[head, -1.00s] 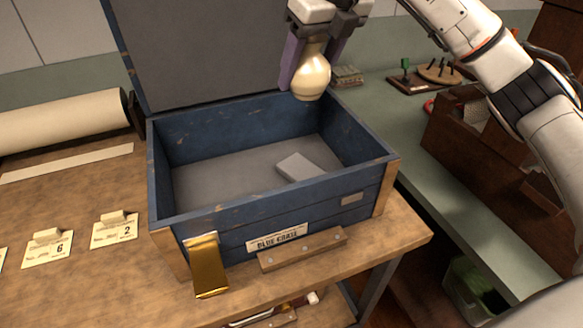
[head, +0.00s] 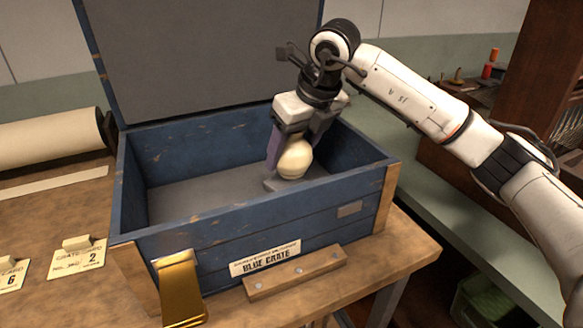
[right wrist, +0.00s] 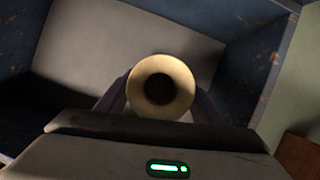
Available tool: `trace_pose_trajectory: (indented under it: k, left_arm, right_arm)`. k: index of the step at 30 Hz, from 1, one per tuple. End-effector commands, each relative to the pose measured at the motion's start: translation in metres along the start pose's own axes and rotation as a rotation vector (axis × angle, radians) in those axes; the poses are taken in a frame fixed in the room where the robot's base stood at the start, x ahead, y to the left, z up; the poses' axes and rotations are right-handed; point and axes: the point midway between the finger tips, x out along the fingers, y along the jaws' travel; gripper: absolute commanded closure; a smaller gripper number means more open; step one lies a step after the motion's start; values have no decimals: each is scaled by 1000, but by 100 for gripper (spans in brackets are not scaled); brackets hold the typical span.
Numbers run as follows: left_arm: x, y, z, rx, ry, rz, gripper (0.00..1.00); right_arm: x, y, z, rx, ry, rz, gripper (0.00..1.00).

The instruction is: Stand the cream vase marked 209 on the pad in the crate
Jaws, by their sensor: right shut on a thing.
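The cream vase (head: 295,160) is in my right gripper (head: 290,150), upright, inside the blue crate (head: 225,235). Its number does not show. The gripper is shut on it from above, with a finger on each side. In the right wrist view the vase's round mouth (right wrist: 160,87) faces the camera between the fingers. I cannot tell whether the vase touches the pad. My left gripper is not in view.
The crate's lid (head: 205,55) stands open at the back. A brass latch (head: 180,288) hangs at the crate's front. Tags (head: 78,258) and a paper roll (head: 50,135) lie on the table to the left. The left part of the crate floor (head: 195,200) is clear.

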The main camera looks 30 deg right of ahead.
Motion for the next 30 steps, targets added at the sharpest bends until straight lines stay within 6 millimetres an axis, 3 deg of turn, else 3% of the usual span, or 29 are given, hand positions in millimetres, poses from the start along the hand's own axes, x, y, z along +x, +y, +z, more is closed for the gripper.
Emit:
trace_pose_trajectory:
  k: [7,17,18,20,30]
  left_arm:
    - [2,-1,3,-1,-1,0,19]
    - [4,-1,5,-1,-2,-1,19]
    - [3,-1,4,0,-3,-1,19]
    - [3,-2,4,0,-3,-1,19]
    - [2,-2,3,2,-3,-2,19]
  right_arm:
    - [30,-1,-13,0,1,1,72]
    - [33,-1,-14,0,0,0,72]
    - [33,-1,-14,0,1,0,32]
    - [33,-1,-14,0,1,0,22]
    - [30,-1,-13,0,1,1,20]
